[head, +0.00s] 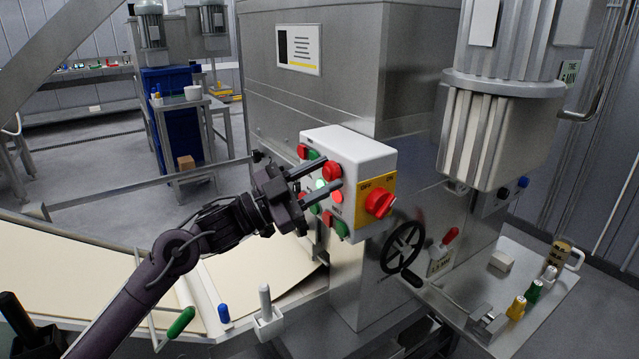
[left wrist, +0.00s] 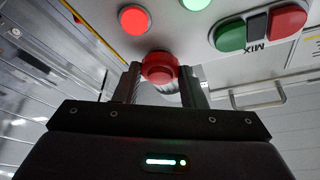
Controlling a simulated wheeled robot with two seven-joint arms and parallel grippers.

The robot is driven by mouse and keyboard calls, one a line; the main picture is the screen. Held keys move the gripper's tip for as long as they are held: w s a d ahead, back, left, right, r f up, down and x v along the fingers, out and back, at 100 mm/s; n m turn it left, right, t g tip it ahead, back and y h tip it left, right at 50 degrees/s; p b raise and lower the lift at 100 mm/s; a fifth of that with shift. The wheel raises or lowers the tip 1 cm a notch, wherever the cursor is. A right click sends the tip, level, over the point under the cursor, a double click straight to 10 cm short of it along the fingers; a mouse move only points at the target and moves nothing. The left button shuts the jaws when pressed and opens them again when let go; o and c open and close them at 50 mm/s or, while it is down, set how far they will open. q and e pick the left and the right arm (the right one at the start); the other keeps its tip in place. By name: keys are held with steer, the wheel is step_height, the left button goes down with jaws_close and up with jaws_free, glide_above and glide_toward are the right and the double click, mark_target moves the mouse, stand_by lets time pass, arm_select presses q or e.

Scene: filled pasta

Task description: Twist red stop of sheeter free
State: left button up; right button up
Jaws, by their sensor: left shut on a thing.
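The sheeter's white control box (head: 350,149) sticks out from the steel housing. Its red stop (head: 332,171) is a round mushroom button on the front face. My left gripper (head: 331,172) reaches it from the left, one finger above and one below. In the left wrist view, the red stop (left wrist: 160,67) sits between the two fingers (left wrist: 162,82), and the gripper is shut on it. How far the stop is turned cannot be told. My right gripper is not in view.
A red rotary switch on a yellow plate (head: 378,201) is right of the stop. Green and red buttons surround the fingers. A black handwheel (head: 402,247) is below, a side shelf (head: 540,285) with small items at right. The dough sheet (head: 70,270) runs under my arm.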

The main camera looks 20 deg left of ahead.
arm_select(q)
steer(key=shift+m, duration=0.4)
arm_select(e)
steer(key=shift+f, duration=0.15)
arm_select(q)
steer(key=o, duration=1)
steer(key=shift+w, duration=0.1)
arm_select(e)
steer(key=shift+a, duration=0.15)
arm_select(q)
steer(key=b+v, duration=0.2)
steer(key=v, duration=0.5)
steer(key=shift+s+a, duration=0.2)
steer(key=shift+a, duration=0.1)
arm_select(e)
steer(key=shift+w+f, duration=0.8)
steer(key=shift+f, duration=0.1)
arm_select(q)
steer(key=shift+f, duration=0.15)
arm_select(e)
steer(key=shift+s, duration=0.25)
